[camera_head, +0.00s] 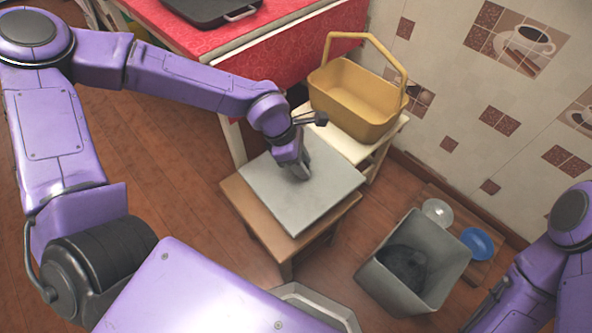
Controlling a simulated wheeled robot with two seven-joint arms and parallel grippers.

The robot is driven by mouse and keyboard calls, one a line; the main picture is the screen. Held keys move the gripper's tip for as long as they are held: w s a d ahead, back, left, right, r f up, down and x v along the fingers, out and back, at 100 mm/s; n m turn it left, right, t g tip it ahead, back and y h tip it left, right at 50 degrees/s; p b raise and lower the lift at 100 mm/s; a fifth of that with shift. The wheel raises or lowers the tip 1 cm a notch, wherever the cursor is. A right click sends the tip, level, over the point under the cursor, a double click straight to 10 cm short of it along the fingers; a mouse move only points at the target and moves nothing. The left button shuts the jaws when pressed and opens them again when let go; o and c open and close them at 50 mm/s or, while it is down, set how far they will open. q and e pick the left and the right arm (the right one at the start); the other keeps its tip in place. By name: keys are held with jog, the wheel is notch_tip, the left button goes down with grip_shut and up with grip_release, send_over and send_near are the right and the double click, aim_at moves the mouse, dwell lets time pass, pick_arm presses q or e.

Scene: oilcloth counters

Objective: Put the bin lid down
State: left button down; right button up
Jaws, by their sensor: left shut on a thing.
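The bin lid (273,193) is a flat, pale grey square plate. It lies level over the brown wooden stool (258,222), shifted toward the stool's back. I cannot tell whether it touches the stool top. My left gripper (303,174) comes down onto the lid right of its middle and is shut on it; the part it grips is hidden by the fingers. The grey bin (445,268) stands open on the floor to the right of the stool, with something dark inside. My right gripper is out of view; only part of that arm shows at the right edge.
A yellow basket (345,98) with a raised handle stands on a white stand (368,150) behind the stool. A red-covered counter (190,45) holds a dark tray (212,10). A clear bowl (437,212) and a blue bowl (477,243) sit behind the bin, near the tiled wall.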

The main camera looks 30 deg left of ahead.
pick_arm(q)
jog(key=shift+w+a+f, duration=0.25)
jog(key=shift+a+f, duration=0.15)
jog(key=shift+f, duration=0.2)
jog(key=shift+w+a+f, duration=0.25)
jog(key=shift+a+f, duration=0.15)
jog(key=shift+f, duration=0.15)
jog(key=f, duration=0.1)
jog(key=f+b, duration=0.2)
jog(key=f, duration=0.1)
jog(key=shift+w+a+f, duration=0.1)
jog(key=shift+w+a, duration=0.1)
jog(key=shift+a, duration=0.15)
jog(key=c, duration=0.7)
grip_release()
jog(key=p+v, duration=0.5)
jog(key=v, duration=0.6)
jog(key=shift+d+r, duration=0.1)
jog(key=shift+r, duration=0.15)
jog(key=shift+s+a+r, duration=0.15)
jog(key=shift+a+r, duration=0.1)
jog(key=shift+r, duration=0.15)
